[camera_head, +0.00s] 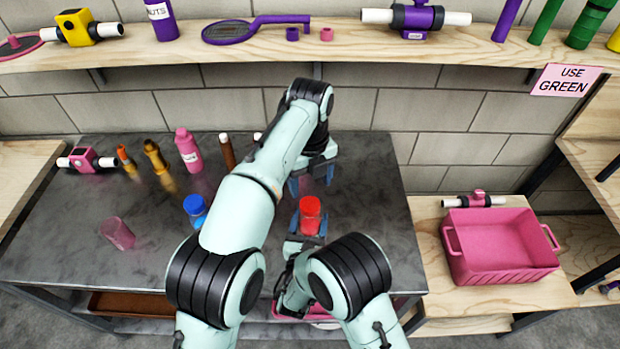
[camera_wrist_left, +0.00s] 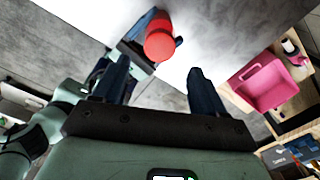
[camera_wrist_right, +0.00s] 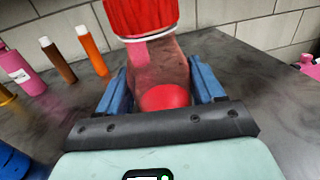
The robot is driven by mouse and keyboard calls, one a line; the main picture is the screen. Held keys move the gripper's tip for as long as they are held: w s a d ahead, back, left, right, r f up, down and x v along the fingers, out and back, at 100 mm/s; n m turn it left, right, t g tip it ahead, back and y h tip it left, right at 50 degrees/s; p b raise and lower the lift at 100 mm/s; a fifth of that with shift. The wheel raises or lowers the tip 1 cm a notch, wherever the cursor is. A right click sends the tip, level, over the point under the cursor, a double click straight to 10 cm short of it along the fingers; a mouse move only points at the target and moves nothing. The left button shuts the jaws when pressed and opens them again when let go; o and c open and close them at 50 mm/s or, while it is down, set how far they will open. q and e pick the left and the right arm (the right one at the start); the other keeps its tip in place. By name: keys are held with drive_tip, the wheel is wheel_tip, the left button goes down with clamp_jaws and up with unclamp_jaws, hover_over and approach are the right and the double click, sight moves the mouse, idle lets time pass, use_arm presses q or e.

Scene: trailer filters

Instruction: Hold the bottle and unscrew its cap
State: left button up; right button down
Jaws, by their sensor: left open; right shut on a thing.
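A clear bottle (camera_wrist_right: 160,70) with a ribbed red cap (camera_head: 310,206) stands upright above the dark table. Something red shows low in it in the right wrist view. My right gripper (camera_wrist_right: 160,88) is shut on the bottle's body, below the cap. The cap is still on the bottle. My left gripper (camera_head: 311,183) is open and empty, just behind the cap in the head view. In the left wrist view the cap (camera_wrist_left: 160,42) lies beyond the open fingers (camera_wrist_left: 162,88), apart from them.
A blue-capped bottle (camera_head: 195,206) stands left of my left arm. A pink translucent cup (camera_head: 117,233) is farther left. A pink bottle (camera_head: 188,150) and several slim bottles line the back. A pink crate (camera_head: 500,278) sits on the right table. A shelf (camera_head: 350,40) runs above.

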sight(310, 204)
use_arm(q)
drive_tip(key=shift+f+m, duration=0.3)
drive_tip(key=shift+m, duration=0.1)
wheel_tip(310, 204, down, 7)
drive_tip(key=shift+f, duration=0.2)
